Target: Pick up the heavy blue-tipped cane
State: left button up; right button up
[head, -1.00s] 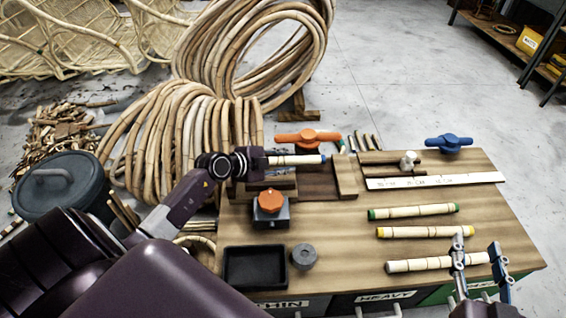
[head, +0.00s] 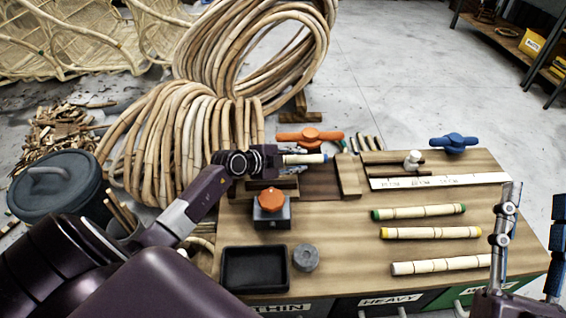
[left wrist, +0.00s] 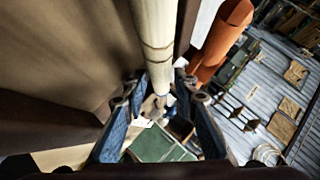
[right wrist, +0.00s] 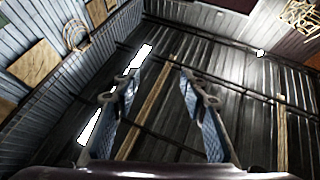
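The blue-tipped cane (head: 304,159) is a pale segmented rod lying crosswise near the back of the bench, its blue end pointing right. My left gripper (head: 289,160) is at its left part, with the fingers around the cane and apparently open. In the left wrist view the cane (left wrist: 157,40) runs between the two fingertips (left wrist: 159,79), with small gaps on each side; contact is hard to tell. My right gripper (head: 536,192) is open and empty, raised at the bench's right front. In its wrist view the fingers (right wrist: 160,72) point at walls and roof.
Green-tipped (head: 418,212), yellow-tipped (head: 431,233) and plain (head: 440,265) canes lie on the bench's right side. An orange knob block (head: 271,208), black tray (head: 255,268) and grey weight (head: 306,258) stand nearer. Wooden blocks (head: 349,176) flank the cane, with an orange handle (head: 310,136) behind.

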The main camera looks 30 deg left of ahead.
pick_arm(q)
jog(key=shift+b+x, duration=0.3)
jog(key=shift+x, duration=0.5)
pick_arm(e)
jog(key=s+r+t, duration=0.2)
jog(key=r, duration=0.1)
jog(key=shift+s+d+r+y, duration=0.2)
jog(key=shift+s+y, duration=0.1)
jog(key=shift+s, duration=0.1)
pick_arm(q)
grip_shut()
jog(key=shift+r, duration=0.15)
pick_arm(e)
jog(key=shift+w+f, duration=0.1)
jog(key=shift+w, duration=0.05)
